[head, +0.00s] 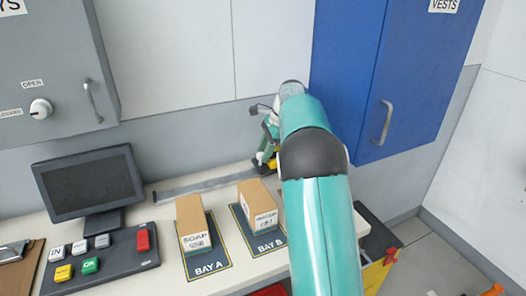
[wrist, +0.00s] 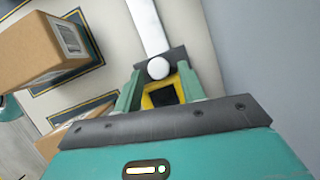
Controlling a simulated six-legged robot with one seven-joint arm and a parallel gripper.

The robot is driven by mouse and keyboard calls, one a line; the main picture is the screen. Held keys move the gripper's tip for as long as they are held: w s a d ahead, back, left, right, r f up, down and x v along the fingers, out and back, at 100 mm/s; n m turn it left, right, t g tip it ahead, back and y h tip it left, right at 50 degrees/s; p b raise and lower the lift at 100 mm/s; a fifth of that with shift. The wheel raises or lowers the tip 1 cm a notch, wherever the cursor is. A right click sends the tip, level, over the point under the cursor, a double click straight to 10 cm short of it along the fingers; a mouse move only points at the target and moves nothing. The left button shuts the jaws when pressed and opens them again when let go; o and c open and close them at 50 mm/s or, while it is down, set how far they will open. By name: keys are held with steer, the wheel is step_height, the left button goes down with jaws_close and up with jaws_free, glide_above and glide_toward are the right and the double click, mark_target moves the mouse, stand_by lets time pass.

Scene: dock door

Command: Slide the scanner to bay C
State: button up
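The scanner (head: 271,163) shows in the head view as a small yellow part at the right of the visible rail, mostly hidden by my arm. In the wrist view the scanner (wrist: 164,93) shows a yellow edge around a black face, with a dark plate and a white round knob (wrist: 158,68) beyond it. My gripper (wrist: 158,88) has its two teal fingers apart, one on each side of the scanner. I see no clear contact. My gripper also shows in the head view (head: 268,150). Bay C's label is not visible.
A grey rail (head: 205,182) runs along the back of the desk. Boxes stand on the bay A mat (head: 207,262) and bay B mat (head: 268,245). A monitor (head: 90,182) and button panel (head: 105,262) are at left. A blue cabinet (head: 385,80) hangs at right.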

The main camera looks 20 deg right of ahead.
steer(key=shift+a, duration=0.1)
stand_by(0.3)
steer(key=v, duration=1.3)
steer(key=shift+r, duration=0.35)
steer(key=shift+s+r, duration=0.1)
steer(key=s+a+r+n+t+h, duration=0.1)
steer(key=s+a+r+n, duration=0.25)
steer(key=s+a, duration=0.3)
steer(key=s+a+r+n+t+h, duration=0.1)
steer(key=s+a+r+n, duration=0.1)
steer(key=s+a+n, duration=0.5)
steer(key=s+a+f+n, duration=0.2)
steer(key=s+f+n, duration=0.1)
steer(key=s, duration=0.4)
steer(key=s+a+f+n+t+h, duration=0.1)
steer(key=s+a+f+n, duration=0.2)
steer(key=s+f, duration=0.2)
steer(key=s+a+f+n+t+h, duration=0.1)
steer(key=s+a+f+n, duration=0.2)
steer(key=s, duration=0.7)
step_height(320, 180, down, 2)
steer(key=shift+f, duration=0.1)
